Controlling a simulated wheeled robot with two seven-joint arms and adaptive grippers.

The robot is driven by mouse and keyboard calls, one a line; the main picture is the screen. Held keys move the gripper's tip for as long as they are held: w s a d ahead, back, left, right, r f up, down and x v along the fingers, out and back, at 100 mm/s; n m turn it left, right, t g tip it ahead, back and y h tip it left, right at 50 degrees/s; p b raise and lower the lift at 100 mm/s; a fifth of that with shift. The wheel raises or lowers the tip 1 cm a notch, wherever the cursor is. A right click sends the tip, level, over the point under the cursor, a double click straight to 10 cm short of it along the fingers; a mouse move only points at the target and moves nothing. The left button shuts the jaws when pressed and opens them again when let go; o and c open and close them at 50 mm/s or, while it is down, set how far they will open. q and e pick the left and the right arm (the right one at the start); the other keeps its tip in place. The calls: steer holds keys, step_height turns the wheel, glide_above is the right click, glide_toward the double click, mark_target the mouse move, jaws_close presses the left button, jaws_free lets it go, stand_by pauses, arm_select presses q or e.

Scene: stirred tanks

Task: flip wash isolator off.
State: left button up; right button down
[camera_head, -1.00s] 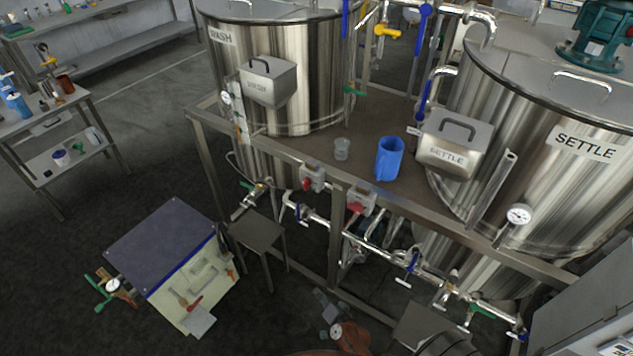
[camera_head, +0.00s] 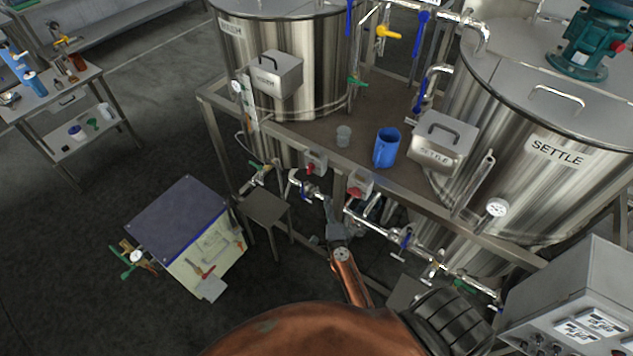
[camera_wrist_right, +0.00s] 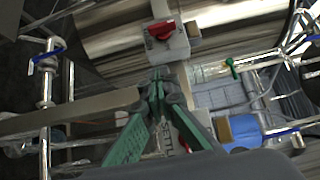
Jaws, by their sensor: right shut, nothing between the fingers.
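The wash isolator (camera_head: 316,162) is a small grey box with a red handle on the frame rail below the wash tank (camera_head: 300,70). A similar box with a red handle, the settle isolator (camera_head: 360,184), sits to its right. My right gripper (camera_head: 336,222) is below these boxes, partly hard to make out. In the right wrist view the shut, empty fingers (camera_wrist_right: 158,78) point at a grey box with a red handle (camera_wrist_right: 166,33), apparently the wash isolator, with a small gap that is hard to judge. The handle lies roughly crosswise there. My left gripper is not in view.
A blue jug (camera_head: 386,148) and a clear beaker (camera_head: 343,135) stand on the deck above. Pipes with blue-handled valves (camera_head: 405,241) run below the rail. A control cabinet (camera_head: 570,300) is at right.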

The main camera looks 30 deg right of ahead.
glide_toward(312, 170)
steer(key=d, duration=0.1)
steer(key=w+d, duration=0.1)
steer(key=d, duration=0.1)
steer(key=w+d, duration=0.1)
steer(key=shift+d+f+b, duration=0.15)
steer(key=shift+f+b, duration=0.1)
steer(key=shift+b, duration=0.15)
steer(key=shift+w+a, duration=0.3)
steer(key=shift+w, duration=0.25)
steer(key=shift+w+a, duration=0.25)
steer(key=shift+w, duration=0.3)
steer(key=shift+w+a+b, duration=0.25)
steer(key=shift+w+b, duration=0.1)
steer(key=shift+w, duration=0.25)
